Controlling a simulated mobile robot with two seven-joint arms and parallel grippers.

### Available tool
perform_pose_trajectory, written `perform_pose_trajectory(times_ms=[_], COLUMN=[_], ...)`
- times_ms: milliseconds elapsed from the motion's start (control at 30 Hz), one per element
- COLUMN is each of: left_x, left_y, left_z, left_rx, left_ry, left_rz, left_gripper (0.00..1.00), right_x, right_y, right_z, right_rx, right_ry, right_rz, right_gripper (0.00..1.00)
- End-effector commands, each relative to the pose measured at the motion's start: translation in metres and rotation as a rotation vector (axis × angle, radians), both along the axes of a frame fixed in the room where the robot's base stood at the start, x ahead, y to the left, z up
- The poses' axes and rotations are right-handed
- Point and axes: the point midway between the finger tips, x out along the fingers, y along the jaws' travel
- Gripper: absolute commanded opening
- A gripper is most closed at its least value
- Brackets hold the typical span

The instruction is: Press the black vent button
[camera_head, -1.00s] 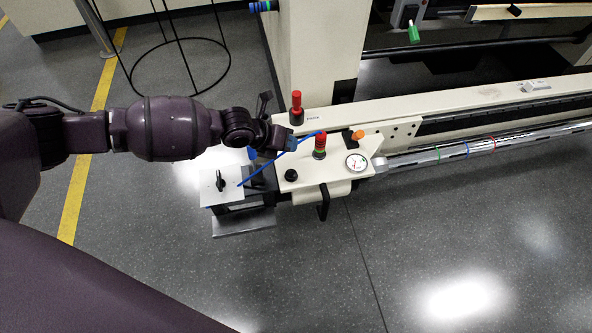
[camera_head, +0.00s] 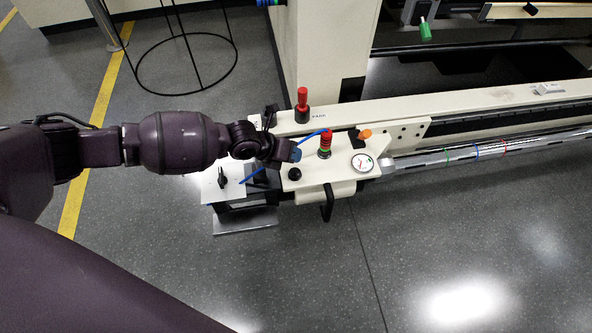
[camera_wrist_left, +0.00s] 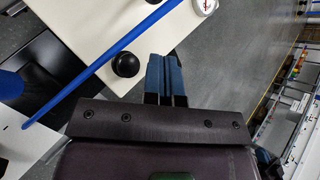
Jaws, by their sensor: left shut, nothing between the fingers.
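The black button (camera_head: 294,174) is a round dark knob on the cream panel (camera_head: 318,182), near its left front corner. It also shows in the left wrist view (camera_wrist_left: 125,65). My left gripper (camera_head: 296,155) is shut and empty, its blue fingertips just behind the button in the head view. In the left wrist view the closed fingers (camera_wrist_left: 166,70) are beside the button on its right, with a small gap in the picture. I cannot tell their height above the panel. My right gripper is not in view.
On the panel stand a red-topped ringed post (camera_head: 325,144), an orange knob (camera_head: 365,134) and a round gauge (camera_head: 362,162). A blue rod (camera_head: 300,141) slants across near my gripper. A red handle (camera_head: 302,103) stands behind. A white plate with a black switch (camera_head: 222,178) is at left.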

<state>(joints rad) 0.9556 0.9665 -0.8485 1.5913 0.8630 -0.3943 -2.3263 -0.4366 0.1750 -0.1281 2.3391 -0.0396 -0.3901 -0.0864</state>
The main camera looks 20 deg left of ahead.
Motion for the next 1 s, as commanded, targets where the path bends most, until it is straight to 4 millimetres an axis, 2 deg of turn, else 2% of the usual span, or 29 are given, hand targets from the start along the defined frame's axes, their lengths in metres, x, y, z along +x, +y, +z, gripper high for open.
perform_pose_trajectory(times_ms=[33,100,233,500,1000], left_x=[-0.002,-0.003,-0.003,0.0,0.0], left_y=[0.0,0.0,0.0,0.0,0.0], left_z=[-0.011,-0.022,-0.033,-0.033,-0.033], left_rx=[-0.001,0.002,0.002,0.001,0.001], left_ry=[0.008,0.009,0.009,-0.002,0.0], left_rz=[0.001,0.0,0.0,-0.001,0.0], left_gripper=[0.0,0.0,0.0,0.0,0.0], right_x=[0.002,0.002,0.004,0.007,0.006], right_y=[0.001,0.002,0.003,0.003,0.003], right_z=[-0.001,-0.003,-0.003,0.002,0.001], right_rx=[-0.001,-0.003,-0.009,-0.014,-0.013], right_ry=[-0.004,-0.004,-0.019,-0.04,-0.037], right_rz=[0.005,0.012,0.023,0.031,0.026], right_gripper=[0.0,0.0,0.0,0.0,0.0])
